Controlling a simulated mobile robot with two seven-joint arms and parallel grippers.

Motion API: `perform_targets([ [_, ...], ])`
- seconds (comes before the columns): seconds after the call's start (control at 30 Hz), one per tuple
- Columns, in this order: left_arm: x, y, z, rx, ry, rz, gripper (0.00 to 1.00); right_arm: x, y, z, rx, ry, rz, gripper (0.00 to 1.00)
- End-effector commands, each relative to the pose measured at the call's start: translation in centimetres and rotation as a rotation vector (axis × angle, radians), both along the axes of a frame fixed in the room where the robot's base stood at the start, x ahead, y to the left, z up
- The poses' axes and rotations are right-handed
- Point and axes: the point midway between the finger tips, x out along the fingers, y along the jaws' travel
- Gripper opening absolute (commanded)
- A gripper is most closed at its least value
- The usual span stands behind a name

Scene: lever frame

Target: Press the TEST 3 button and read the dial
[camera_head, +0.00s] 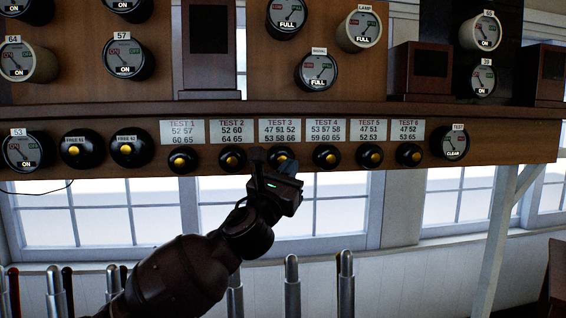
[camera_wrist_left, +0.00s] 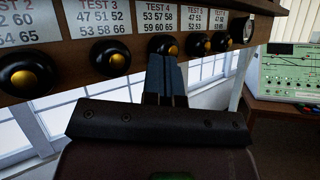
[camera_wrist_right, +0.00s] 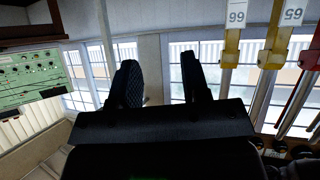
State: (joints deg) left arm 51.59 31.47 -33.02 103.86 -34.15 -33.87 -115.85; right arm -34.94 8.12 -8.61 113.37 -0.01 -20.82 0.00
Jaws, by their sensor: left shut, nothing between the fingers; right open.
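The TEST 3 button (camera_head: 280,158) is a black round knob with a yellow centre under the TEST 3 label (camera_head: 279,131). My left gripper (camera_head: 284,168) overlaps its lower part in the head view; I cannot tell whether they touch. In the left wrist view the TEST 3 button (camera_wrist_left: 112,60) is left of the closed fingers (camera_wrist_left: 164,80), whose tips appear just below the TEST 4 button (camera_wrist_left: 163,46). The TEST dial (camera_head: 456,142) at the shelf's right end has a plate reading CLEAR. My right gripper (camera_wrist_right: 163,85) is open and empty.
Other TEST buttons flank it closely, such as TEST 2 (camera_head: 232,158) and TEST 4 (camera_head: 327,156). Several lever tops (camera_head: 292,270) stand below. The right wrist view shows yellow levers (camera_wrist_right: 231,50) at right and a green panel (camera_wrist_right: 30,77) at left.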

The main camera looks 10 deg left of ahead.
Motion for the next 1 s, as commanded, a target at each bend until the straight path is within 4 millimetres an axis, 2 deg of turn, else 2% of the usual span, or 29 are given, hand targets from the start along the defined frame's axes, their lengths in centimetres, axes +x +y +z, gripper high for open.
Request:
perform_targets([
  [0.6, 6.5, 1.8, -0.2, -0.001, 0.001, 0.001, 0.00, 0.9, 0.2, -2.8, -0.001, -0.017, 0.007, 0.43],
  [0.8, 7.7, 2.2, -0.1, -0.001, 0.001, 0.001, 0.00, 0.5, 0.1, -3.3, -0.001, -0.008, 0.005, 0.43],
  [1.0, 8.1, 2.3, 0.0, -0.002, 0.001, -0.001, 0.00, -0.2, 0.0, -4.0, -0.001, 0.009, 0.001, 0.43],
])
